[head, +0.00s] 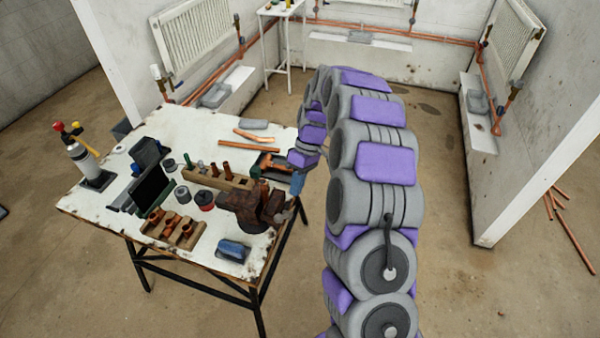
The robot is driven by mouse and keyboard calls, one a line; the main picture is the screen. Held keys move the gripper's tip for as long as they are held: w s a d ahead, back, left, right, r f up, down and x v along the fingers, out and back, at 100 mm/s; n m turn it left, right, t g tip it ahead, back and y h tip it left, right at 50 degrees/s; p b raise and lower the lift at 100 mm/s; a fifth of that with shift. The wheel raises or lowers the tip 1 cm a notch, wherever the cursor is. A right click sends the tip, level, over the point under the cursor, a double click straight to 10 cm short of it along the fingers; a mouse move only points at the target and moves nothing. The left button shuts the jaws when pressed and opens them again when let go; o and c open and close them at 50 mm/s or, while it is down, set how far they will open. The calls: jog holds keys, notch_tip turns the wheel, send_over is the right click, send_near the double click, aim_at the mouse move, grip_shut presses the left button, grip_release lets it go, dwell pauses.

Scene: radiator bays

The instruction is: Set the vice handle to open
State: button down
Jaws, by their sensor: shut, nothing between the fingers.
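A rusty brown vice (245,207) stands at the front right corner of the worn white workbench (190,128). Its handle is too small to make out, so I cannot tell its position.
The bench holds a gas torch (90,165), a wooden block with fittings (175,230), a blue cloth-like item (233,250), copper pipes (248,146) and several small tools. White partitions and radiators (195,35) stand behind. Loose pipes (572,235) lie on the floor at right.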

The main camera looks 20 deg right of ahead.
aim_at(284, 215)
jog(key=a+f, duration=0.1)
jog(key=s+a+f, duration=0.1)
jog(key=a, duration=0.1)
jog(key=s+a+f+b, duration=0.1)
jog(key=shift+s+a+f, duration=0.15)
jog(key=shift+a+f, duration=0.2)
jog(key=shift+d, duration=0.65)
jog(key=shift+s+a, duration=0.1)
jog(key=shift+a, duration=0.4)
jog(key=shift+s+a+f+t+h, duration=0.1)
jog(key=shift+s+a+t+h, duration=0.15)
jog(key=shift+t+h, duration=0.05)
jog(key=shift+s+a+f+t+h, duration=0.15)
jog(key=shift+s+a+t+h, duration=0.15)
jog(key=shift+t, duration=0.1)
jog(key=shift+s+f+t+h+p, duration=0.45)
jog(key=shift+t+h+p, duration=0.1)
jog(key=shift+t, duration=0.15)
jog(key=shift+a, duration=0.15)
jog(key=shift+r, duration=0.1)
